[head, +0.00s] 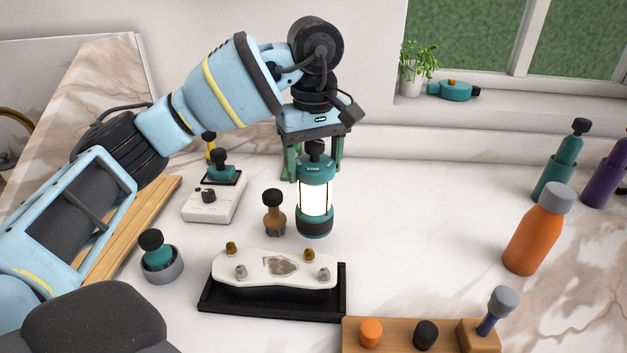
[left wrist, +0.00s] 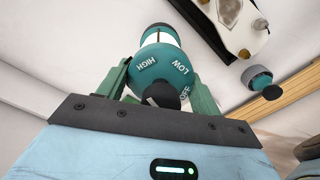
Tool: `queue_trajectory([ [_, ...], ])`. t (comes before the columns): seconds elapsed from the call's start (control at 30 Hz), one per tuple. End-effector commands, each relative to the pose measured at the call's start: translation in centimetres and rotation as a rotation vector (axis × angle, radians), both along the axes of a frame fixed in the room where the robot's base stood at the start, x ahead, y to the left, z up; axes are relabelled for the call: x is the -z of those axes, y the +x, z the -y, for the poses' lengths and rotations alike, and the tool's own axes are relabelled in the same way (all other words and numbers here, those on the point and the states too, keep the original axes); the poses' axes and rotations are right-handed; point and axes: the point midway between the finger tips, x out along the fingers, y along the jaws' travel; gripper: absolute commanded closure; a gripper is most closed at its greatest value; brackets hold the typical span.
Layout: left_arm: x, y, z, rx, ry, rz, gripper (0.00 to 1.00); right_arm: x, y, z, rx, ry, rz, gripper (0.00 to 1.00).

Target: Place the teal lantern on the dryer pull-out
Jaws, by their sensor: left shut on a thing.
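The teal lantern (head: 315,222), with a glowing white middle and a black knob on top, is upright in the head view. My left gripper (head: 316,160) is above it, shut on its teal top. In the left wrist view the lantern's cap (left wrist: 150,65), marked HIGH and LOW, sits between the green fingers (left wrist: 160,88). I cannot tell whether its base touches the counter. No part is clearly recognisable as the dryer pull-out; a black tray (head: 335,303) under a pale knobbed plate (head: 285,268) lies in front of the lantern. My right gripper is not in view.
A brown knobbed piece (head: 273,215) stands close left of the lantern. A white box (head: 212,203) and a teal knob in a grey cup (head: 158,258) are further left. An orange bottle (head: 535,238) stands right; the marble counter (head: 420,225) between is clear.

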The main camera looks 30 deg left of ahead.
Motion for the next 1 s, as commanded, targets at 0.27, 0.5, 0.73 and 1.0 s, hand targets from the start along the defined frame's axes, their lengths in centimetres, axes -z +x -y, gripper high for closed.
queue_trajectory([
  [0.27, 3.1, 0.0, -0.1, -0.001, 0.0, -0.001, 0.84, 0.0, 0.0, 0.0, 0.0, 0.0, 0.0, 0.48],
  [0.5, 3.6, 0.0, 0.0, 0.0, -0.001, 0.001, 0.84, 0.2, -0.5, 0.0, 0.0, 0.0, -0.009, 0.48],
  [0.73, 4.0, 0.0, 0.0, 0.0, 0.0, -0.001, 0.33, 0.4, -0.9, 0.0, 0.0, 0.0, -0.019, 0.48],
  [1.0, 4.0, 0.0, 0.0, 0.0, 0.0, -0.001, 0.13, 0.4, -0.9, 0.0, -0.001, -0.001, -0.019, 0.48],
])
